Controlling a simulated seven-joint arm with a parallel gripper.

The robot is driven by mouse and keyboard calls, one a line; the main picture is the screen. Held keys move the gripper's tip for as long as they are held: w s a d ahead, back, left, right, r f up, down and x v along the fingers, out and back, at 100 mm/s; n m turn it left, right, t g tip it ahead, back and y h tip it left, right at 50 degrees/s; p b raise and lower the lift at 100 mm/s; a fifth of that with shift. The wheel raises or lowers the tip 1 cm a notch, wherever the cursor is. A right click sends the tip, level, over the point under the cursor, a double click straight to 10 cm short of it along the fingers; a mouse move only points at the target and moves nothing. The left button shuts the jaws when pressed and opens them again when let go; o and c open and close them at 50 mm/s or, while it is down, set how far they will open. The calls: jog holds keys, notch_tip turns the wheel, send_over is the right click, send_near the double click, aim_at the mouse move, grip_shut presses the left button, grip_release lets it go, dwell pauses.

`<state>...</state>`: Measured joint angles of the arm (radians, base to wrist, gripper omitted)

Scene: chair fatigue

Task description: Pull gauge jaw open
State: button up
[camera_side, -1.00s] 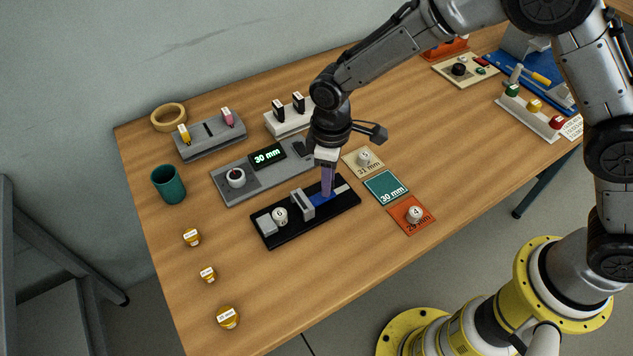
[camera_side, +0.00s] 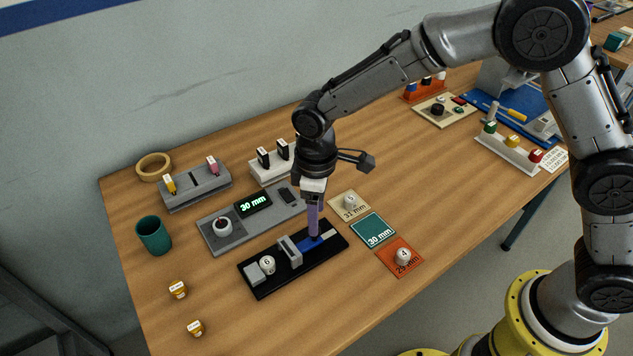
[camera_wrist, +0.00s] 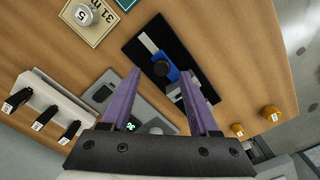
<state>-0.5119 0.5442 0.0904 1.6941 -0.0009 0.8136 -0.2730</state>
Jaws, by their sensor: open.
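The gauge (camera_side: 272,283) is a black base with a light rail, a grey fixed block at its left end and a grey sliding jaw (camera_side: 290,250) on a blue carriage. A white piece marked 6 (camera_side: 267,265) stands between block and jaw. In the side view the fingers (camera_side: 314,220) reach down to the blue carriage; contact cannot be told.
A grey readout panel (camera_side: 222,247) showing 30 mm lies behind the gauge. Beige, teal (camera_side: 373,229) and orange (camera_side: 398,268) mats lie to its right, with white pieces 5 and 4 on the beige and orange.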

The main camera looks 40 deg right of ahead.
notch_tip(320, 180, up, 10)
jog(key=shift+r, duration=0.15)
dwell(0.3)
jog(key=s+d+r+m+t, duration=0.2)
jog(key=s+d+r, duration=0.2)
jog(key=d+r, duration=0.35)
jog(key=s+d+r+m+t, duration=0.2)
jog(key=s+d+r, duration=0.2)
jog(key=d+r, duration=0.35)
jog(key=s+d+f+m, duration=0.2)
jog(key=s+d+f, duration=0.1)
jog(key=s, duration=0.4)
jog(key=s+d+f+m+t, duration=0.1)
jog(key=s+d+f+m, duration=0.2)
jog(key=s, duration=0.5)
jog(key=shift+s+d+f+t, duration=0.3)
jog(key=shift+d+f, duration=0.3)
jog(key=shift+d, duration=0.15)
